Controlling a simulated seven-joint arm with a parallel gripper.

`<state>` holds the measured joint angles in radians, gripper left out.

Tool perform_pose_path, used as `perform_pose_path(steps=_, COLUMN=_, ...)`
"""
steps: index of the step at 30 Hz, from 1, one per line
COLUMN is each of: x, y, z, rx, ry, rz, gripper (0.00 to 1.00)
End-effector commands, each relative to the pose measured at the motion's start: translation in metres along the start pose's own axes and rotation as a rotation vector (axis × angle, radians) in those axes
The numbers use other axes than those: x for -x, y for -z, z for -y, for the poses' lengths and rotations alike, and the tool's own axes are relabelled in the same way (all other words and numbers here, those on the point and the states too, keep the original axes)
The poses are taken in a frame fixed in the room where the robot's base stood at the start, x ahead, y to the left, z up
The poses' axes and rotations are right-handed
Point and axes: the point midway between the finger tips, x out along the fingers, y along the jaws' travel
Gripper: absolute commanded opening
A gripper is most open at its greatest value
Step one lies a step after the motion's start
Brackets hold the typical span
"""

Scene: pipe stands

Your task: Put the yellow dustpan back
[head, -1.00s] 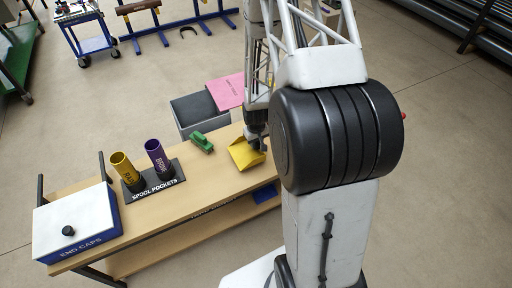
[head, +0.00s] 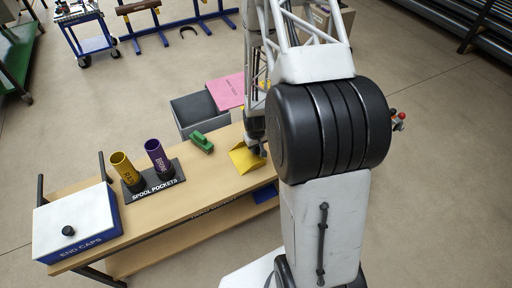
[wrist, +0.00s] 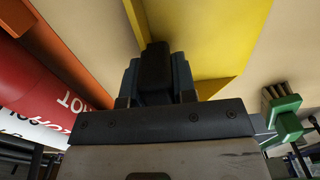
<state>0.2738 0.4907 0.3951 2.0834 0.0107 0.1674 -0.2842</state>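The yellow dustpan (head: 247,158) is at the right part of the wooden bench, beside my arm in the head view. Its yellow pan fills the upper middle of the wrist view (wrist: 215,40). My gripper (head: 257,149) is at the dustpan's right side, and its dark fingers (wrist: 155,70) look closed together against the pan's near end. The grip itself and the dustpan's handle are hidden. I cannot tell whether the pan touches the bench top.
A green brush (head: 201,142) lies left of the dustpan. Spool pockets (head: 157,187) with yellow and purple tubes and a white-and-blue end caps box (head: 78,226) stand further left. A grey bin (head: 192,118) and pink sheet (head: 225,92) are behind. A red cylinder (wrist: 45,90) is near my gripper.

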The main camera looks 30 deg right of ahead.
Motion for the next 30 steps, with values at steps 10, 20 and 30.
perform_pose_path(steps=10, x=0.000, y=0.000, z=0.000, rx=0.000, ry=0.000, rz=0.000, gripper=0.51)
perform_pose_path(steps=20, x=0.006, y=0.000, z=0.000, rx=0.000, ry=0.000, rz=-0.001, gripper=0.51)
perform_pose_path(steps=30, x=0.031, y=0.000, z=0.000, rx=0.000, ry=0.000, rz=-0.002, gripper=0.51)
